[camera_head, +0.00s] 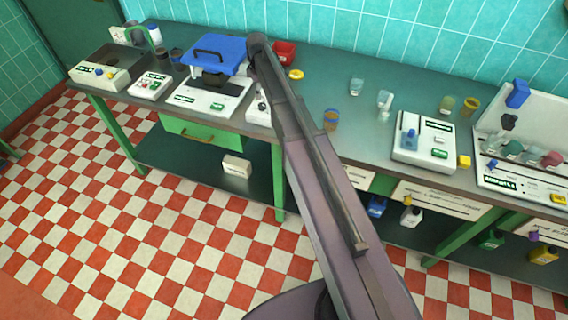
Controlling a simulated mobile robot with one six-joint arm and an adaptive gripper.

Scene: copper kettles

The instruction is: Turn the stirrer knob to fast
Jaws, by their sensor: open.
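I cannot tell for sure which device is the stirrer, as the labels are too small to read. A white box device (425,158) on the right half of the bench has a small blue part (410,139) and green labels on top. A white device (110,80) at the far left has small blue and yellow parts on its front. Another small white device (257,113) is partly hidden behind my arm. No knob setting is legible. My arm crosses the middle of the view from the bottom up to the back of the bench. My gripper does not show.
A blue-lidded device (212,57) stands left of my arm, with a red container (284,53) right of it. Cups (357,86) stand mid-bench. A white rack (532,150) with several coloured vessels is at right. The checkered floor (150,230) before the bench is clear.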

